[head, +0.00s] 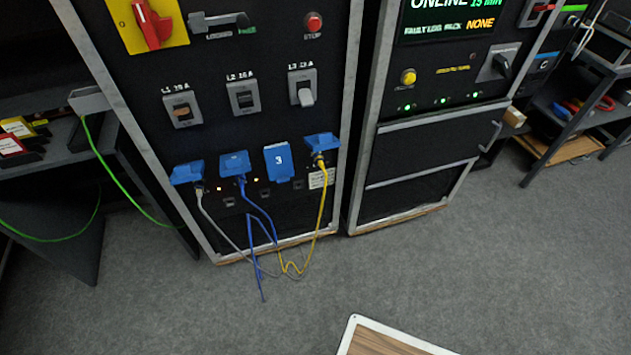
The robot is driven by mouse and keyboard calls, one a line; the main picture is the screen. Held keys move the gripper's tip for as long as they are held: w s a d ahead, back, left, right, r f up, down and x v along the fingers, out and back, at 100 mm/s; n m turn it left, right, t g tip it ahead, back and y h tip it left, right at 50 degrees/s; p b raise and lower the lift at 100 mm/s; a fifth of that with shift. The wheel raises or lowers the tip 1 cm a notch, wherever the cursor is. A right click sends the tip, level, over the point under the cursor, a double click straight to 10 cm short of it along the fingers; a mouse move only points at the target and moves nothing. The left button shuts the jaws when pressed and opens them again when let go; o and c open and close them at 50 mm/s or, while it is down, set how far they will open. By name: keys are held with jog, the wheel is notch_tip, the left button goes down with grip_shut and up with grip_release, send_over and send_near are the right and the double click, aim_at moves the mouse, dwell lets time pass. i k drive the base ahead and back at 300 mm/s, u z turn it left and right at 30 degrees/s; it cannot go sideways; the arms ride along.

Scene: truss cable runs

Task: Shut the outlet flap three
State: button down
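Outlet flap three (278,162) is a blue flap marked with a white 3, on the lower part of the black power rack (215,130) in the head view. It hangs flat over its outlet with its face toward me, looks shut, and no cable comes out from under it. The blue flap at far left (187,173), the one left of flap three (235,163) and the one on its right (321,143) have cables at them. The outer two are tilted up. My gripper is not in view.
Grey, blue and yellow cables (323,205) hang from the outlets onto the floor. A second rack (425,145) stands close on the right. A green cable (110,170) hangs at left. A white-edged wooden surface (385,344) shows at the bottom. The grey floor (480,270) is clear at right.

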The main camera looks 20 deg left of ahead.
aim_at(277, 156)
jog(key=z, duration=1.6)
jog(key=k, duration=1.15)
jog(key=u, duration=1.4)
jog(key=i, duration=0.5)
jog(key=z, duration=0.1)
